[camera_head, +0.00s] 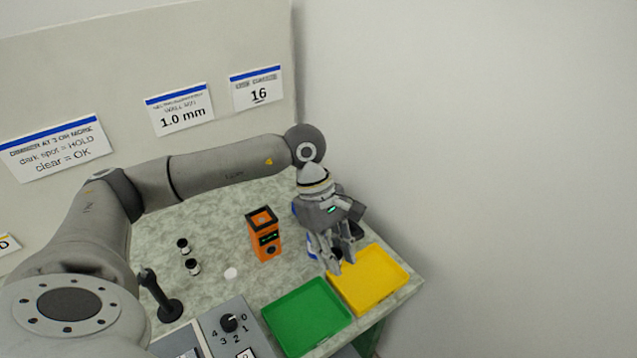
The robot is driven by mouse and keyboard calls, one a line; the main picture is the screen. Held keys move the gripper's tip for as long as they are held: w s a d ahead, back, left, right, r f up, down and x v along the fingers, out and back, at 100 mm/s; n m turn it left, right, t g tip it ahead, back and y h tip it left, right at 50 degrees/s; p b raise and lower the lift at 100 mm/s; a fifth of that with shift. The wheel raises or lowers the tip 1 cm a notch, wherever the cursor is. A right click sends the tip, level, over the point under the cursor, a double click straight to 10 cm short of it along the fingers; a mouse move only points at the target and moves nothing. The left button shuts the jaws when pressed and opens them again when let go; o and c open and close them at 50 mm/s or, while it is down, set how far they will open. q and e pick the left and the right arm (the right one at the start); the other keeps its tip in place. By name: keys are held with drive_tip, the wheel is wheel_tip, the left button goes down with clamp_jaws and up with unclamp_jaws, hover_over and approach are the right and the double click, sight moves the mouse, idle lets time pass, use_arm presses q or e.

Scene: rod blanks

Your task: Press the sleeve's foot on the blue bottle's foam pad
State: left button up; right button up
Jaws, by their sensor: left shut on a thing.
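My left gripper (342,265) hangs fingers down over the right part of the table, near the yellow tray's back left corner. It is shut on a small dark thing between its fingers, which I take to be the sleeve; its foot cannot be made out. A blue patch (312,246), likely the blue bottle, shows just left of and behind the fingers, mostly hidden by the gripper. The foam pad cannot be made out, nor whether the sleeve touches it. My right gripper is not in view.
An orange device (264,240) stands left of the gripper. A green tray (306,316) and a yellow tray (368,280) lie at the front right edge. Small dark-capped vials (193,267), a white disc (231,273), a black stand (168,308) and a dial box (238,335) are further left.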

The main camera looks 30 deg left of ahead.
use_arm(q)
drive_tip(key=w+a+r+m+t+y+p, duration=0.15)
drive_tip(key=w+a+m+y+p, duration=0.3)
drive_tip(key=m, duration=1.25)
drive_tip(key=w+a+r+m+y+p, duration=0.2)
drive_tip(key=w+a+m+y+p, duration=0.3)
drive_tip(key=m, duration=1.2)
drive_tip(key=shift+h, duration=0.25)
drive_tip(key=shift+s+d+f+b+x, duration=0.1)
drive_tip(key=shift+d+b+x, duration=0.05)
drive_tip(key=shift+b+x, duration=0.75)
drive_tip(key=shift+s+d+f+b+x, duration=0.15)
drive_tip(key=shift+b+x, duration=0.4)
drive_tip(key=shift+x, duration=0.55)
drive_tip(key=shift+d+r+b+x, duration=0.1)
drive_tip(key=shift+d+b+x, duration=0.1)
drive_tip(key=shift+b+x, duration=0.65)
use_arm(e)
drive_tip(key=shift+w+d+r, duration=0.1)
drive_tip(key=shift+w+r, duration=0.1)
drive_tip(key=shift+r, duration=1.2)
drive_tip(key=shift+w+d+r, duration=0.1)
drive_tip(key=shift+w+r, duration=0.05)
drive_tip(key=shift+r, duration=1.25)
use_arm(q)
drive_tip(key=shift+f, duration=0.2)
